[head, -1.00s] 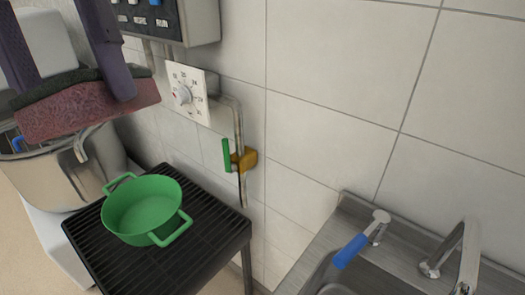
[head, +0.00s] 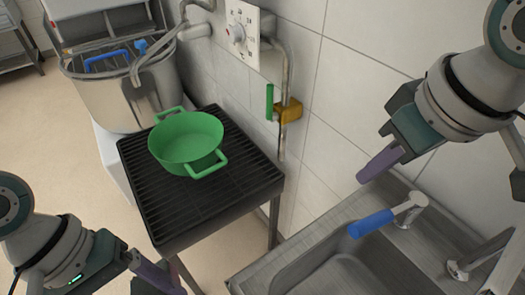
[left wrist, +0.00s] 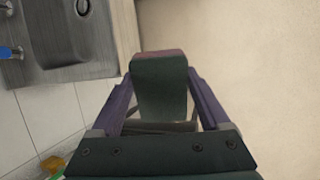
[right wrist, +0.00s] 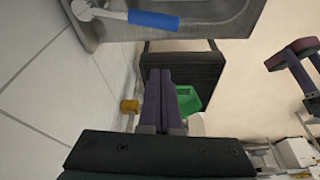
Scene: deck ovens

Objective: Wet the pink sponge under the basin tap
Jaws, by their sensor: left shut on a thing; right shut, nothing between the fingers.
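The pink sponge, with a dark green side (left wrist: 160,90), is between the fingers of my left gripper (left wrist: 160,108). The right wrist view also shows the sponge (right wrist: 303,46) at the right edge. The chrome spout (head: 478,258) stands right of the lever. The steel basin (head: 345,275) is partly cut off. I cannot tell whether water runs.
A green pot (head: 185,140) stands on a black slatted stand (head: 235,190) left of the basin. A large steel pot (head: 120,95) is behind it. A yellow valve with a green handle (head: 288,110) is on the wall pipe. The floor at lower left is clear.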

